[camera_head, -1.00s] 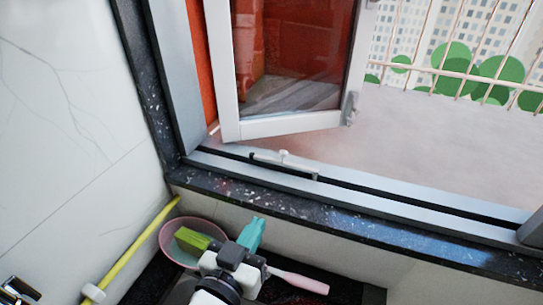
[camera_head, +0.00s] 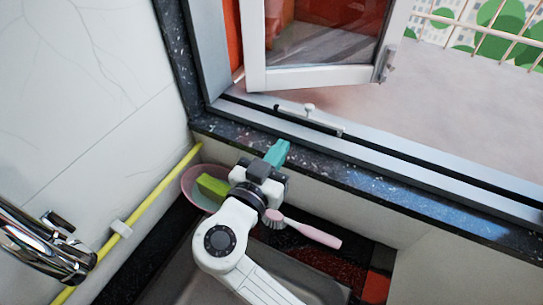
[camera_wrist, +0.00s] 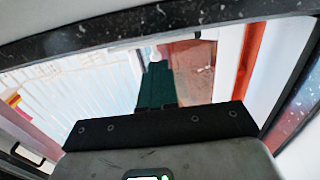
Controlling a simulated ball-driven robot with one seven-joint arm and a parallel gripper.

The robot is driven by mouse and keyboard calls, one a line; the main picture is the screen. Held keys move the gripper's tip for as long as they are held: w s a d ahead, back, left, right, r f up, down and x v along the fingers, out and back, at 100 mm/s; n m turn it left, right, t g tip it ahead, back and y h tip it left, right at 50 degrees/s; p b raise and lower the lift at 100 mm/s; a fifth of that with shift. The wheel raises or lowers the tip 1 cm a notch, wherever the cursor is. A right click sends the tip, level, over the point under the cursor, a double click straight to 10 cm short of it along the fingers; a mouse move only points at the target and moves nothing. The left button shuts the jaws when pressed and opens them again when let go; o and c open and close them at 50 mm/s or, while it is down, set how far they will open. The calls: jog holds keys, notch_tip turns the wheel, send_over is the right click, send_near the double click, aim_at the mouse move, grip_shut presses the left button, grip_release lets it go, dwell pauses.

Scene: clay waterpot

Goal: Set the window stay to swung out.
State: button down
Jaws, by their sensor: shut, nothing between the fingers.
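The window stay (camera_head: 310,118) is a thin bar with a white knob, lying along the track of the window's bottom frame. The white-framed window sash (camera_head: 320,76) stands open outward behind it. My gripper (camera_head: 279,151) has teal fingers closed together, pointing at the dark sill just in front of the stay, apart from it in the head view. In the wrist view the teal fingers (camera_wrist: 156,86) point toward a small white knob (camera_wrist: 155,55), partly hidden behind the fingertips; whether they touch cannot be told.
A dark speckled sill (camera_head: 360,178) runs along the opening. Below it are a pink bowl (camera_head: 190,188) with a green sponge (camera_head: 212,187), a pink-handled brush (camera_head: 310,231) and a sink.

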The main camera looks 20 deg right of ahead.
aim_at(300, 117)
jog(key=p+x, duration=0.2)
jog(key=x, duration=0.6)
jog(key=shift+w+d, duration=0.1)
jog(key=shift+d, duration=0.05)
jog(key=shift+w+f, duration=0.1)
jog(key=shift+f, duration=0.05)
jog(key=shift+w+d+f+b, duration=0.15)
jog(key=shift+w+b, duration=0.1)
jog(key=shift+b, duration=0.75)
jog(key=shift+w+d+r+b, duration=0.1)
jog(key=shift+w+r+b, duration=0.15)
jog(key=shift+b, duration=0.1)
